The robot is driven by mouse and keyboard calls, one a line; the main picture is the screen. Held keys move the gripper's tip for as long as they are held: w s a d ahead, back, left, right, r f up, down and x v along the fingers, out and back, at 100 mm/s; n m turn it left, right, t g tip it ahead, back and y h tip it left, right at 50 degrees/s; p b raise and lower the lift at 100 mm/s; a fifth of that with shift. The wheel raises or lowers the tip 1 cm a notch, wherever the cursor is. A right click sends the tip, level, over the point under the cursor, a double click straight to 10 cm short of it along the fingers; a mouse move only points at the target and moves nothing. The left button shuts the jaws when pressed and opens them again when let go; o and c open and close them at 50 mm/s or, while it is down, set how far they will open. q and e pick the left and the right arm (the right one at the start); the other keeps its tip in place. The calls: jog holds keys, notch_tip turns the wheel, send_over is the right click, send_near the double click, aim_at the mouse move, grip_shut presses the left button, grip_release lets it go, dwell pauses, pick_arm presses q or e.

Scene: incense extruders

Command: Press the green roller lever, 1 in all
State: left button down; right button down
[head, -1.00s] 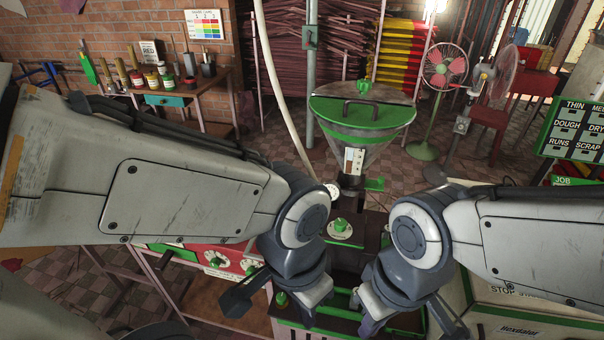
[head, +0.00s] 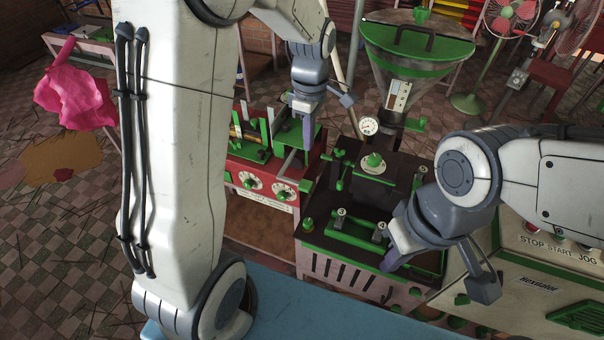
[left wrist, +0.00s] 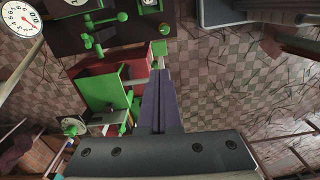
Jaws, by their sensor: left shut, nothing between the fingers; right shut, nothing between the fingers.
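Several green levers and handles are in view, and I cannot tell for sure which is the roller lever. A red machine (head: 308,180) in the head view carries upright green parts (head: 268,130) and two dials. My left gripper (head: 308,128) is shut and empty, pointing down over the right side of that machine. In the left wrist view its closed fingers (left wrist: 159,100) reach towards a green block (left wrist: 159,48) at the machine's edge; contact cannot be told. My right gripper (head: 391,262) is shut and empty, low over the dark extruder bed with its green bar (head: 352,240).
A funnel hopper (head: 415,60) with a green lid stands behind the extruder, with a gauge (head: 369,126) beside it. A cream control box (head: 545,260) is at the right. A pink cloth (head: 75,92) lies at the left.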

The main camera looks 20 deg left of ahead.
aim_at(305, 184)
pick_arm(q)
jog(key=shift+w+a+f+n, duration=0.2)
jog(key=shift+a+n, duration=0.1)
jog(key=shift+a, duration=0.1)
notch_tip(305, 184, down, 14)
jog(key=p, duration=0.2)
jog(key=shift+s+p, duration=0.15)
jog(key=shift+p, duration=0.25)
